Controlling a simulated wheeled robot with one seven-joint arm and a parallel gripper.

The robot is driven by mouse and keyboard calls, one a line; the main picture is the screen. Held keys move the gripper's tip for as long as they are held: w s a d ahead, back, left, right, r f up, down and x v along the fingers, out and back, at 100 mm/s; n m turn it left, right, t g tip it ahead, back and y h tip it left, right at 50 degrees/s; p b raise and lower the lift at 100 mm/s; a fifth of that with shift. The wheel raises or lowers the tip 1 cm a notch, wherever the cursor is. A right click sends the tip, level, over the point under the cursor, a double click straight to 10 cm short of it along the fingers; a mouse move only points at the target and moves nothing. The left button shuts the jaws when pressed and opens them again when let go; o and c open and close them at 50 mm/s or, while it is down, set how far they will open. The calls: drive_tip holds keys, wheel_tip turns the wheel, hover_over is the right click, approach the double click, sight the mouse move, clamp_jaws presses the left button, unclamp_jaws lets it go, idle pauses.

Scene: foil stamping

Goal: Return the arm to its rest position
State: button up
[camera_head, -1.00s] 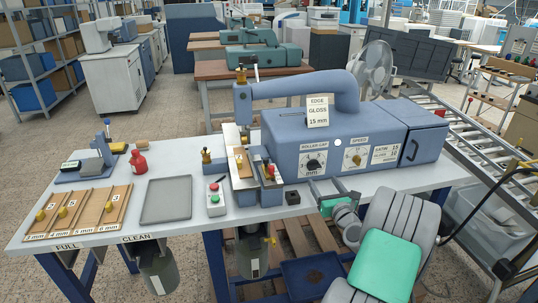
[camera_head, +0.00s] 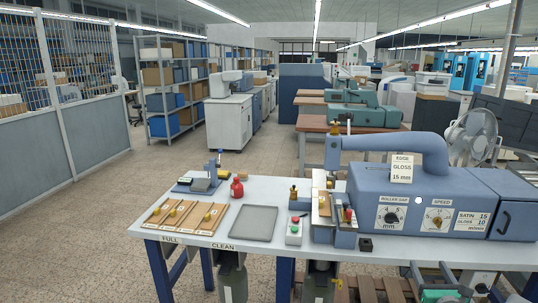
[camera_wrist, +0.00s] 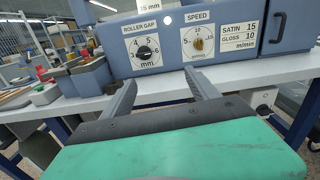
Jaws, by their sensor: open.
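My gripper (camera_wrist: 157,92) shows in the wrist view with its two grey fingers spread apart and nothing between them. It points at the front of the blue foil machine (camera_wrist: 190,45), apart from it, near the table's front edge. In the head view only a small part of my arm (camera_head: 440,294) shows at the bottom right, below the table edge.
Bins (camera_head: 232,280) hang under the front edge. The floor at the left (camera_head: 70,235) is clear.

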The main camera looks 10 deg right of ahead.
drive_tip(key=s+a+f+n+g+y, duration=0.3)
drive_tip(key=a+f+n, duration=0.2)
drive_tip(key=f+n, duration=0.4)
drive_tip(key=s+a+f+n+g+y, duration=0.2)
drive_tip(key=a+f+n+g+y, duration=0.3)
drive_tip(key=f+n, duration=0.4)
drive_tip(key=s+a+f+n+g+y, duration=0.1)
drive_tip(key=s+a+f+n+g, duration=0.25)
drive_tip(key=s, duration=0.35)
drive_tip(key=s+a+f+n+g, duration=0.2)
drive_tip(key=s+a+n, duration=0.25)
drive_tip(key=s, duration=0.35)
drive_tip(key=s+a+r+n+g+h, duration=0.1)
drive_tip(key=s+a+r+n+g, duration=0.4)
drive_tip(key=s+a+r, duration=0.4)
drive_tip(key=w+a+r+n+t+h, duration=0.1)
drive_tip(key=w+a+r+n, duration=0.3)
drive_tip(key=r, duration=0.4)
drive_tip(key=w+a+r+n+t+h, duration=0.1)
drive_tip(key=w+a+r+n+t, duration=0.3)
drive_tip(key=w+a+r, duration=0.2)
drive_tip(key=a+r, duration=0.2)
drive_tip(key=a, duration=0.1)
drive_tip(key=shift+w+a+r+h, duration=0.15)
drive_tip(key=shift+w+r+h, duration=0.15)
drive_tip(key=shift+h, duration=0.1)
